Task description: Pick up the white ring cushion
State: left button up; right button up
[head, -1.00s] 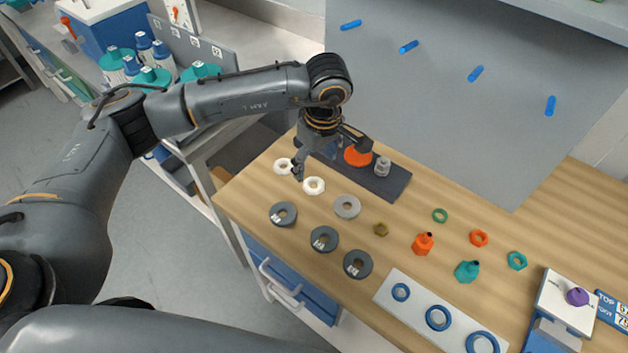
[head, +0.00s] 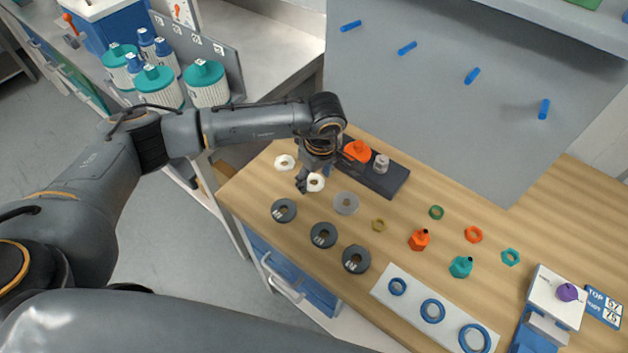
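Two white rings lie on the wooden table. One white ring (head: 285,162) lies clear to the left of my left gripper. The other white ring (head: 317,183) lies right beside and below the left gripper, partly covered by it. I cannot tell which one is the ring cushion. My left gripper (head: 322,172) points down low over the table, its fingers apart. One finger is at the left edge of the nearer white ring; whether it touches is unclear. The other finger is toward the dark tray. My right gripper is not in view.
A dark tray (head: 387,181) with an orange piece (head: 357,151) and a grey piece (head: 381,163) stands behind the gripper. A grey ring (head: 346,203) and dark rings (head: 323,235) lie in front. A white board (head: 411,306) holds blue rings. Pegs stick out of the grey panel.

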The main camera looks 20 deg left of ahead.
pick_arm(q)
jog(key=c, duration=0.4)
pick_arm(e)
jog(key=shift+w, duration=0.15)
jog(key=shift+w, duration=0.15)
pick_arm(q)
jog(key=shift+r, duration=0.1)
jog(key=shift+r, duration=0.55)
jog(key=shift+s+d+r+b, duration=0.8)
jog(key=shift+s+d+r, duration=0.85)
jog(key=shift+r, duration=0.95)
jog(key=shift+s+d+r+b, duration=0.75)
jog(key=shift+s+d+r, duration=0.6)
jog(key=shift+s+r, duration=0.95)
jog(key=shift+s+d+r+b, duration=0.8)
jog(key=shift+s+d+r, duration=0.7)
jog(key=shift+r, duration=1.4)
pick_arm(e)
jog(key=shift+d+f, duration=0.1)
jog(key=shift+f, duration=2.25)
